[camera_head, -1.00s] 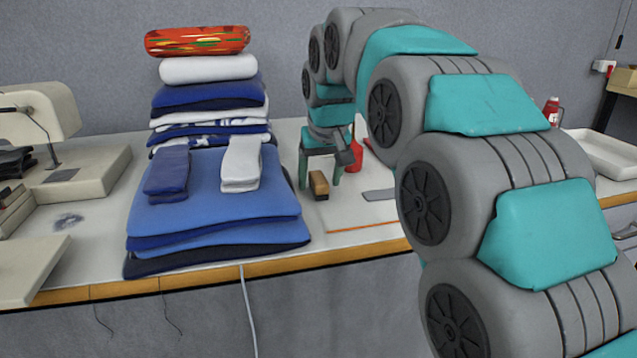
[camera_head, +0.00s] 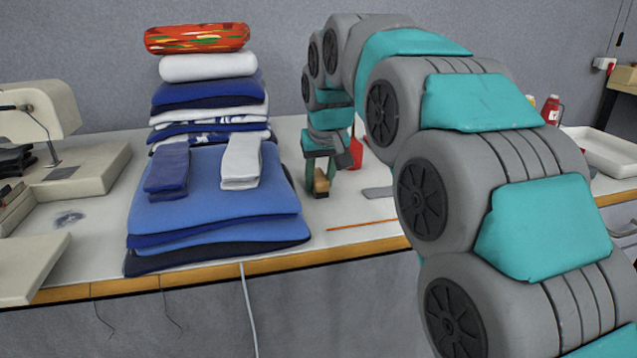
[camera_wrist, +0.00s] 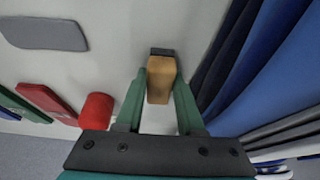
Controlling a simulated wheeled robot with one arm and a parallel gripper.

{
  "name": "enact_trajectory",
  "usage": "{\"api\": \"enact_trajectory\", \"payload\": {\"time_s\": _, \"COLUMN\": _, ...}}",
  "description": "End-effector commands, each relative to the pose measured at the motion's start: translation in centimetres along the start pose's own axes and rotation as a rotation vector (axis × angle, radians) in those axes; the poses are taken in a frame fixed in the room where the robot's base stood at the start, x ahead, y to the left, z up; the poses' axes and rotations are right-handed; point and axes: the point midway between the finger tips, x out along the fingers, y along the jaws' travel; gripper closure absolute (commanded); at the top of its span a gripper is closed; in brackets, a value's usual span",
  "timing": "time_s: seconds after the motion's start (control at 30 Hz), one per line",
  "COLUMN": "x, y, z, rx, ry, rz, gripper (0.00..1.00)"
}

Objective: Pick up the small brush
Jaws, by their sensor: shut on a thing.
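The small brush (camera_head: 321,183) has a tan wooden body and a dark end. It is on or just above the white table, right of the folded cloth pile. My gripper (camera_head: 320,188) points down, with its green fingers on either side of the brush. In the wrist view the brush (camera_wrist: 160,80) sits between the fingertips of my gripper (camera_wrist: 160,88), which is shut on it. I cannot tell whether the brush touches the table.
A tall stack of folded blue and white cloth (camera_head: 215,200) stands close on the left. A red object (camera_head: 356,152) is behind my gripper. A flat grey piece (camera_head: 378,193) and an orange stick (camera_head: 362,224) lie on the table (camera_head: 345,245) to the right.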

Motion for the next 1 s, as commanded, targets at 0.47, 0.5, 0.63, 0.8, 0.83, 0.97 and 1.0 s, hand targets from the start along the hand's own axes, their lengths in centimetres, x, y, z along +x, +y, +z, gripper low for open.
{"api": "enact_trajectory", "payload": {"time_s": 0.47, "x": -0.2, "y": 0.0, "z": -0.1, "rx": 0.0, "ry": 0.001, "rz": 0.0, "gripper": 1.0}}
{"api": "enact_trajectory", "payload": {"time_s": 0.5, "x": -0.3, "y": 0.0, "z": -0.2, "rx": 0.0, "ry": 0.001, "rz": 0.0, "gripper": 1.0}}
{"api": "enact_trajectory", "payload": {"time_s": 0.63, "x": -1.1, "y": 0.0, "z": -0.5, "rx": 0.0, "ry": 0.001, "rz": 0.0, "gripper": 1.0}}
{"api": "enact_trajectory", "payload": {"time_s": 0.8, "x": -3.1, "y": 0.0, "z": -1.4, "rx": 0.001, "ry": 0.005, "rz": 0.0, "gripper": 1.0}}
{"api": "enact_trajectory", "payload": {"time_s": 0.83, "x": -3.5, "y": 0.0, "z": -1.6, "rx": 0.001, "ry": 0.005, "rz": 0.0, "gripper": 1.0}}
{"api": "enact_trajectory", "payload": {"time_s": 0.97, "x": -5.3, "y": 0.0, "z": -2.4, "rx": 0.0, "ry": 0.003, "rz": 0.0, "gripper": 1.0}}
{"api": "enact_trajectory", "payload": {"time_s": 1.0, "x": -5.7, "y": 0.0, "z": -2.6, "rx": 0.0, "ry": 0.004, "rz": 0.0, "gripper": 1.0}}
